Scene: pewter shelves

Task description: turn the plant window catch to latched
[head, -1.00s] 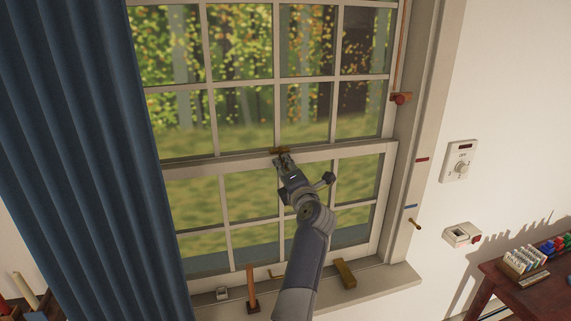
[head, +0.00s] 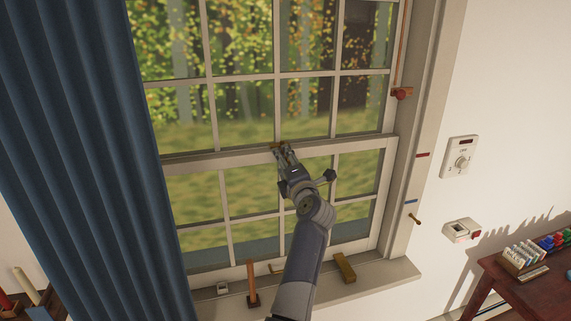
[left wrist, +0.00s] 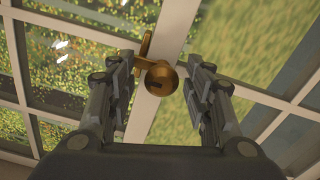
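The brass window catch (head: 277,146) sits on the meeting rail (head: 225,154) between the upper and lower sashes, mostly hidden behind the gripper in the head view. In the left wrist view the catch (left wrist: 160,76) shows a round knob-like part and an arm running up and to the left. My left gripper (head: 283,151) is at the catch. In the left wrist view its fingers (left wrist: 160,68) are apart, one on each side of the catch, with gaps showing; I see no grip on it. Whether the catch is latched cannot be told. My right gripper is not in view.
A blue curtain (head: 85,150) hangs at the left. The sill (head: 385,276) carries a wooden-handled tool (head: 252,285) and a brass-coloured block (head: 345,268).

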